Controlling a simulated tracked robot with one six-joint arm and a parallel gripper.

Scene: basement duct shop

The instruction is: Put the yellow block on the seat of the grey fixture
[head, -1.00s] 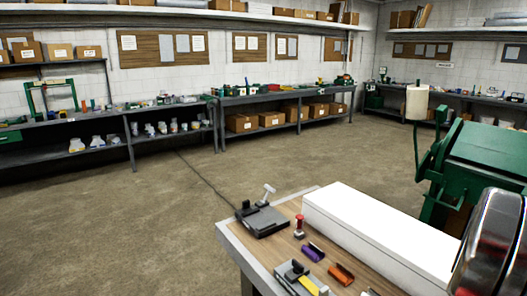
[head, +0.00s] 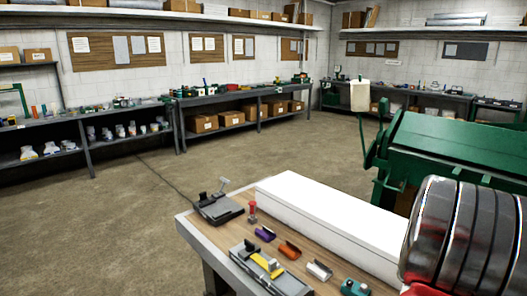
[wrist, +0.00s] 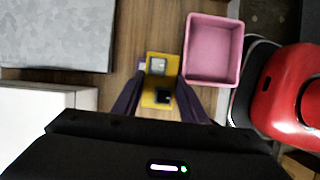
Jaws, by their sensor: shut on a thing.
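In the wrist view my gripper (wrist: 163,88) has its two dark fingers shut on the sides of a yellow block (wrist: 160,82). A small grey square and a small black piece show over the yellow. In the head view my gripper cannot be made out. A dark grey fixture (head: 218,209) with an upright handle stands at the bench's far left corner. A second grey device (head: 245,254) with a yellow strip (head: 266,265) across it sits at the near edge. I cannot tell which of the two is the grey fixture, and no seat is clearly visible.
A pink bin (wrist: 214,50) is right of the held block, with a red object (wrist: 292,98) beyond it. A light grey slab (wrist: 55,35) is at upper left. A long white box (head: 325,222) borders a row of small purple, orange, white and green parts on the bench.

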